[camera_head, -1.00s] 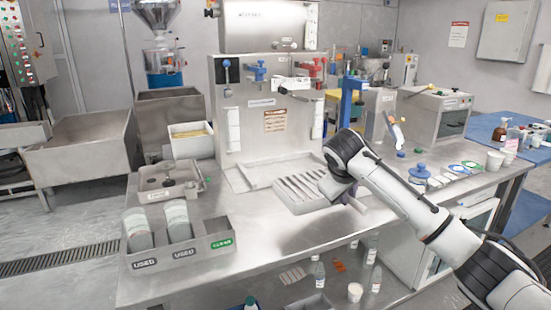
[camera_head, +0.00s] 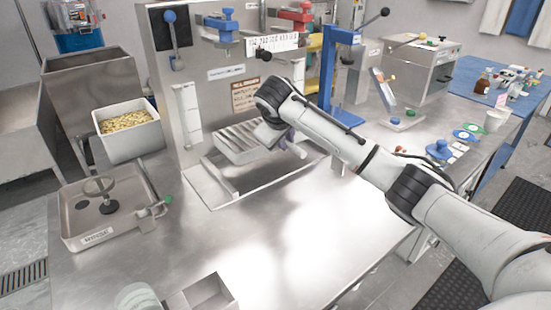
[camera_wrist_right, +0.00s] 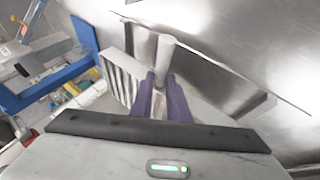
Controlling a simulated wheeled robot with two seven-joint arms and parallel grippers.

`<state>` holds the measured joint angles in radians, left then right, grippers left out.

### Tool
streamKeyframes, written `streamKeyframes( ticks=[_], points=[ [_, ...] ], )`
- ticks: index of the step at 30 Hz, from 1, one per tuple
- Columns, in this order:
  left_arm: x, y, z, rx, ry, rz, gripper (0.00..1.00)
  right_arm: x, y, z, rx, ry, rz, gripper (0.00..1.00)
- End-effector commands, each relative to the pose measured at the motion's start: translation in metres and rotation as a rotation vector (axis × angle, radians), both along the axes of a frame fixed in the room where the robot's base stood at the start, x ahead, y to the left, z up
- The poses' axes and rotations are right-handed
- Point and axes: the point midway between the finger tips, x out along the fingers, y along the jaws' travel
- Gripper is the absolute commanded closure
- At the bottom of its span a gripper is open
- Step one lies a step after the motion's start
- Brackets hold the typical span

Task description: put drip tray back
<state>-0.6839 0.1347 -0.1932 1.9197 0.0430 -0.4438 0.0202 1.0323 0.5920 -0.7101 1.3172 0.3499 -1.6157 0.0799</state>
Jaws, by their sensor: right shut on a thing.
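The drip tray (camera_head: 238,141) is a grey metal tray with a slatted top. In the head view it is held slightly tilted above the shallow recessed base (camera_head: 217,193) at the front of the grinder (camera_head: 200,75). My right gripper (camera_head: 284,140) is at the tray's right side, partly hidden behind my own wrist. In the right wrist view its purple fingers (camera_wrist_right: 163,98) are shut on the tray's round grey handle (camera_wrist_right: 165,58), and the tray's slats (camera_wrist_right: 118,76) show to the left. Whether the tray touches the base is unclear. My left gripper is not in view.
The front middle of the steel table (camera_head: 260,255) is clear.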

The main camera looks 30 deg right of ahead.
Motion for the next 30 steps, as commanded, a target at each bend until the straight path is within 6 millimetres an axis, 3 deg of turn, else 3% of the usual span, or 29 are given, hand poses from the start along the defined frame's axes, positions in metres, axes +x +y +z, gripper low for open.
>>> streamKeyframes(
  ticks=[12, 21, 22, 25, 30],
  points=[
    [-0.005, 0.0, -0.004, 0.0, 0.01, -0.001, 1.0, 0.0, 0.0, -0.064, -0.001, -0.001, 0.0, 1.0],
    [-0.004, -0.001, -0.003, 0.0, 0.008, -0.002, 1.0, 0.001, 0.0, -0.073, 0.0, -0.003, 0.0, 1.0],
    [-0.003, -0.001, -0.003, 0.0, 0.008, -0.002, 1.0, 0.0, 0.0, -0.074, 0.0, 0.001, 0.001, 0.83],
    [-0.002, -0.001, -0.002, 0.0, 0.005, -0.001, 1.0, 0.0, 0.0, -0.074, 0.0, 0.001, 0.001, 0.67],
    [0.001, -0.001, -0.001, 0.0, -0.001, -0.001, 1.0, 0.0, 0.0, -0.074, 0.0, 0.001, 0.001, 0.66]
  ],
)
